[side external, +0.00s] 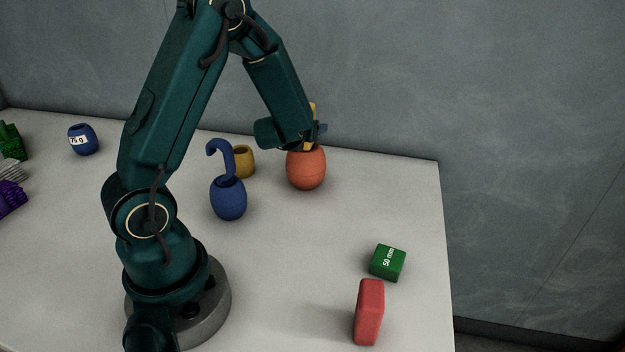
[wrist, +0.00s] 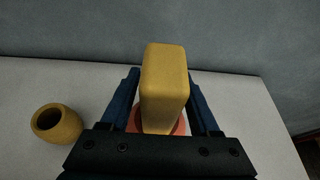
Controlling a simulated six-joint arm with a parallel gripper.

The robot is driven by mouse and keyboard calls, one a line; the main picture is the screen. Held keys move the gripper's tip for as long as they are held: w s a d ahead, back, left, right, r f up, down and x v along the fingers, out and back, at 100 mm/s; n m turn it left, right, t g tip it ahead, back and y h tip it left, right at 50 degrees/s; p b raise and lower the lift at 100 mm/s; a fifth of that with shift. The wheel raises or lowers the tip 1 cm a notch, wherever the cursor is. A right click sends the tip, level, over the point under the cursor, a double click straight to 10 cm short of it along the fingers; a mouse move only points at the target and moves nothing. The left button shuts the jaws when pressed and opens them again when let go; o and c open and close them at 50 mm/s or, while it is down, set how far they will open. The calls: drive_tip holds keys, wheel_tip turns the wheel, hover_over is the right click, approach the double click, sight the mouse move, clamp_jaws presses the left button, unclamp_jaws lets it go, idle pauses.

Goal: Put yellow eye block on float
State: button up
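The yellow block (wrist: 164,85) is a tall rounded bar standing upright between the fingers of my gripper (wrist: 164,88) in the wrist view. Both fingertips lie close against its sides, so the gripper looks shut on it. In the side view the block (side external: 313,109) shows mostly hidden behind my gripper (side external: 318,130). The float (side external: 306,168) is a round orange-red body directly under the block; in the wrist view its edge (wrist: 181,127) shows around the block's foot. The block's lower end is at the float's top; whether it rests there or hovers slightly, I cannot tell.
A yellow hollow pot (side external: 243,161) and a blue hooked body (side external: 228,197) stand left of the float. A green block (side external: 387,263) and a red block (side external: 368,312) are at front right. A blue labelled barrel (side external: 83,139) stands far left. The table between float and green block is clear.

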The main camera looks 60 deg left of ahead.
idle(0.3)
drive_tip(key=shift+r, duration=0.2)
drive_tip(key=v, duration=1.2)
drive_tip(key=shift+f, duration=0.15)
